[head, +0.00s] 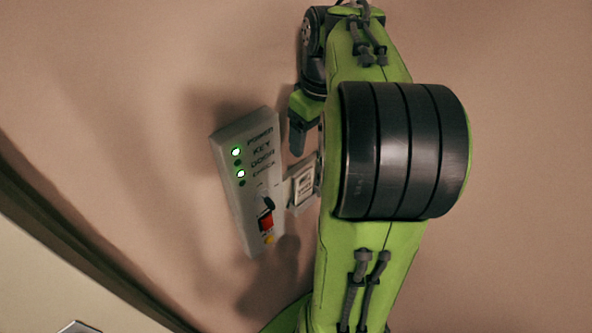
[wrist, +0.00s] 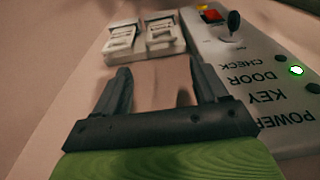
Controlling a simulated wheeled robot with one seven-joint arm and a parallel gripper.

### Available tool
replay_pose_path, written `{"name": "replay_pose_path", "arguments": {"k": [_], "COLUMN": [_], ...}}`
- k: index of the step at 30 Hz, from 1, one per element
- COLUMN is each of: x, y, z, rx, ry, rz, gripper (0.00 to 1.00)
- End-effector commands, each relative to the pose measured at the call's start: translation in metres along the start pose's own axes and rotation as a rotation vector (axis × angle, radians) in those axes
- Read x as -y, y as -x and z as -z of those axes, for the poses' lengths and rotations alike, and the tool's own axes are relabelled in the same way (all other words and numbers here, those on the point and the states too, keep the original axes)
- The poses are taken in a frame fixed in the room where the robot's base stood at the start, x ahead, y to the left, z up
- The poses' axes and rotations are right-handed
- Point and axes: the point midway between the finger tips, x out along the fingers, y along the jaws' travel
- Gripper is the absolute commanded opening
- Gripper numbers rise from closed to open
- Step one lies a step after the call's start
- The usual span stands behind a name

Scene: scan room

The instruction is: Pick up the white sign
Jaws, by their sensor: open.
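No plain white sign stands out; I cannot tell which thing the task means. A pale grey-white panel (head: 243,185) on the wall reads POWER, KEY, DOOR, CHECK, with green lights and a red switch. It also fills the right of the wrist view (wrist: 245,75). Beside it is a small white double plate (head: 302,186), partly hidden by my arm; its two sections show in the wrist view (wrist: 145,42). My gripper (wrist: 160,72) is open and empty, its fingers pointing towards the plate, apart from it. In the head view my gripper (head: 297,140) is partly behind my arm.
The pinkish-brown wall (head: 130,80) around the panel is bare. A dark strip (head: 85,240) crosses the lower left, with a paler surface beyond it. My green arm covers the area right of the plate.

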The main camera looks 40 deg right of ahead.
Motion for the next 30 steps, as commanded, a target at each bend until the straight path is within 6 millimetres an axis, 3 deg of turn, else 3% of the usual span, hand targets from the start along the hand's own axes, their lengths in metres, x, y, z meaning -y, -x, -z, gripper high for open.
{"name": "replay_pose_path", "arguments": {"k": [2, 12, 17, 24, 30], "x": [0.000, 0.000, 0.000, -0.003, -0.003], "y": [-0.009, -0.091, -0.109, -0.150, -0.158], "z": [0.000, -0.001, 0.000, 0.002, 0.002], "rx": [0.000, 0.003, 0.001, 0.002, -0.001], "ry": [0.001, 0.001, 0.001, 0.001, 0.000], "rz": [0.002, 0.003, 0.002, 0.002, -0.001], "gripper": [0.72, 0.72, 0.72, 0.72, 0.72]}}
